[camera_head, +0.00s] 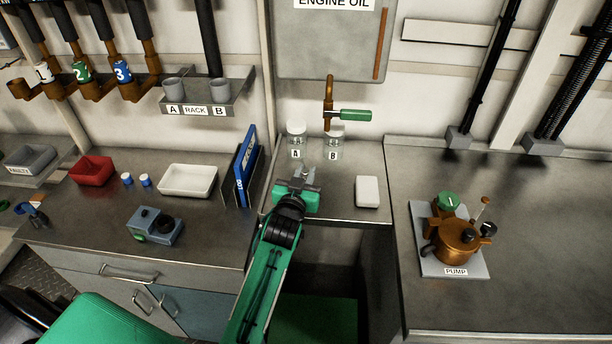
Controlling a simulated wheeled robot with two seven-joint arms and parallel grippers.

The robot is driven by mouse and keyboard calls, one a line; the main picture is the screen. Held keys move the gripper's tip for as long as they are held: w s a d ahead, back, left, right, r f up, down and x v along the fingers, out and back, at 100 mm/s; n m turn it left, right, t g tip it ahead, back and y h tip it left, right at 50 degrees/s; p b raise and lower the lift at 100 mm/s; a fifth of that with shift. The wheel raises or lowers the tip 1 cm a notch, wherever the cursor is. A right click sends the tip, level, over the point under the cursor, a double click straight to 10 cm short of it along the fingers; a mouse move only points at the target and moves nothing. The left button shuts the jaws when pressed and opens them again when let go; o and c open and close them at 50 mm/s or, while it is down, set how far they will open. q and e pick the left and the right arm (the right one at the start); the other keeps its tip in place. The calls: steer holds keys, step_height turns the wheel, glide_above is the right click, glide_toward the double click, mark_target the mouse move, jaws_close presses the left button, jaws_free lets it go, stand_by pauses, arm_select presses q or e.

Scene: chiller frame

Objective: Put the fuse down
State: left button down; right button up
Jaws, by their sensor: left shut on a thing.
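My left gripper (304,176) is over the middle counter, in front of jars A and B. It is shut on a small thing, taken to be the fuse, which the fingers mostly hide. I cannot tell whether the held thing touches the counter. Two small blue-and-white cylinders, one (127,179) and the other (145,181), stand on the left counter between the red bin and the white tray; I cannot tell if they are fuses. My right gripper is not in view.
The red bin (91,171), white tray (187,181), blue-grey device (155,226) and grey FAULTY tray (29,161) are at left. Blue binders (246,168) stand left of the gripper. Jar A (296,141), jar B (334,144) and a white box (367,192) are near. The pump (457,243) is right.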

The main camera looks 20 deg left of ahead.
arm_select(q)
steer(key=shift+f, duration=0.5)
steer(key=shift+f, duration=0.1)
steer(key=c, duration=1.3)
jaws_free()
